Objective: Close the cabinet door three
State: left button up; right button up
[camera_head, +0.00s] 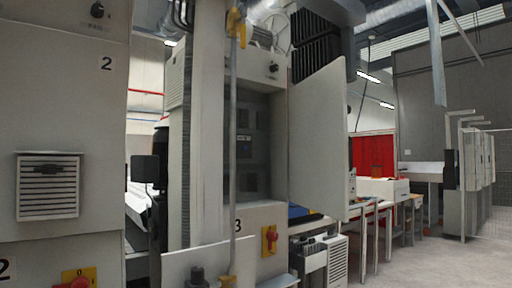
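The cabinet marked 3 (259,216) stands upright in the middle of the view, partly hidden behind a pale vertical column. Its door (317,135) is a flat light-grey panel. The door is open, swung out on the right side of the cabinet. The opening shows a dark grey interior (247,148) with recessed box-like parts. A red rotary switch on a yellow plate (269,240) is on the cabinet front below the opening. Neither of my grippers is in view.
A cabinet marked 2 (100,130) fills the left side, closed, with a vent grille. A pale column (207,120) and a thin pipe (234,130) stand before cabinet 3. Tables (370,215) and a red panel (374,155) are behind right. Free floor (430,262) lies at lower right.

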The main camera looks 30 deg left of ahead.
aim_at(318, 171)
jog(key=i+l+u, duration=0.15)
jog(key=u, duration=0.35)
jog(key=i+l+u, duration=0.3)
jog(key=u, duration=0.2)
jog(key=i+l+u, duration=0.15)
jog(key=l+u, duration=0.15)
jog(key=u, duration=0.15)
jog(key=i+l+u, duration=0.1)
jog(key=l, duration=0.4)
jog(key=i+l+u, duration=0.1)
jog(key=l, duration=0.35)
jog(key=i+l+u, duration=0.1)
jog(key=l, duration=0.4)
jog(key=i+l, duration=0.15)
jog(key=l, duration=0.35)
jog(key=i+l, duration=0.15)
jog(key=i, duration=0.5)
jog(key=j, duration=0.1)
jog(key=i, duration=0.05)
